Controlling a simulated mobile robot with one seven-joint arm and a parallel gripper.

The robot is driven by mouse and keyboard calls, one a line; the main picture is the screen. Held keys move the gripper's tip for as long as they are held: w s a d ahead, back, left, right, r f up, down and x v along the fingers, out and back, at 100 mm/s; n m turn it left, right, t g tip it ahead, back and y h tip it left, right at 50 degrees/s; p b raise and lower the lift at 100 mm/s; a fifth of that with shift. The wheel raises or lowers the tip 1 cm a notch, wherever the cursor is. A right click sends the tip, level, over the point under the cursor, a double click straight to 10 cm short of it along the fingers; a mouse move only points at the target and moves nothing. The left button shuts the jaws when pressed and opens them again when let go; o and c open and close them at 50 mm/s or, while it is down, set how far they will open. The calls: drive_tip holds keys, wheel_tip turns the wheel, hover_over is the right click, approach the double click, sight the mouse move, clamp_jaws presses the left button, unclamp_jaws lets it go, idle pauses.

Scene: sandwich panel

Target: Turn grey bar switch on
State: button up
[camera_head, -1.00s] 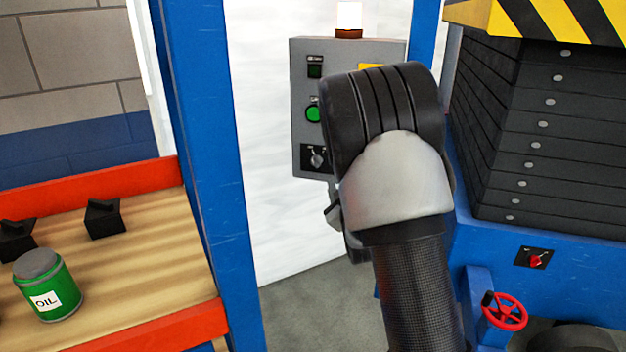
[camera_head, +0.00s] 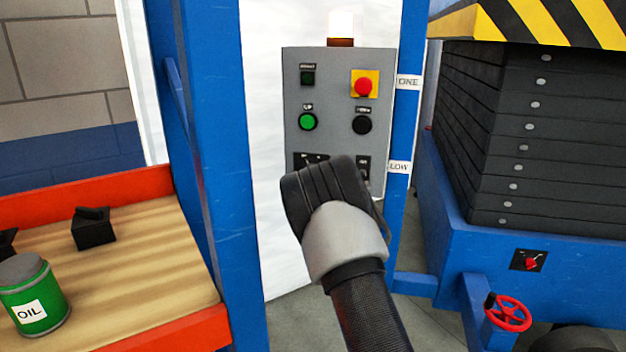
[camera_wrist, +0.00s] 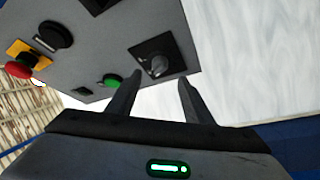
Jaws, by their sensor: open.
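A grey bar switch (camera_wrist: 158,64) sits on a square black plate near the panel's corner in the wrist view. In the head view only the top of its black plate (camera_head: 310,158) shows at the lower left of the grey control panel (camera_head: 338,80); my arm hides the rest. My gripper (camera_wrist: 159,80) is open and empty. In the wrist view its two fingertips stand below the switch in the picture, apart from each other, with the switch between their lines. Contact with the panel cannot be told. The head view hides the fingers behind my wrist.
The panel also bears a green button (camera_head: 308,121), a black button (camera_head: 361,124), a red stop button (camera_head: 362,86) and a second black plate (camera_head: 363,166). Blue posts (camera_head: 215,170) flank it. A shelf with a green oil can (camera_head: 35,300) stands left; a red handwheel (camera_head: 508,314) is right.

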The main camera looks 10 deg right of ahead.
drive_tip(key=x, duration=0.7)
drive_tip(key=shift+w+b, duration=0.45)
drive_tip(key=shift+c, duration=0.5)
drive_tip(key=c, duration=0.9)
drive_tip(key=shift+c, duration=0.2)
drive_tip(key=shift+m, duration=0.4)
drive_tip(key=shift+w+a+f+m+t+h, duration=0.1)
drive_tip(key=shift+a+f+m+t+h, duration=0.2)
drive_tip(key=shift+m+h, duration=1.9)
drive_tip(key=shift+w+a+m+t+h, duration=0.15)
drive_tip(key=shift+m+t+h, duration=0.6)
drive_tip(key=shift+m, duration=2.5)
drive_tip(key=shift+a+f+m+t+h, duration=0.1)
drive_tip(key=shift+a+f+m+h, duration=0.1)
drive_tip(key=shift+m+h, duration=2.1)
drive_tip(key=shift+r+m+y, duration=0.1)
drive_tip(key=shift+m+y, duration=0.15)
drive_tip(key=shift+m, duration=0.5)
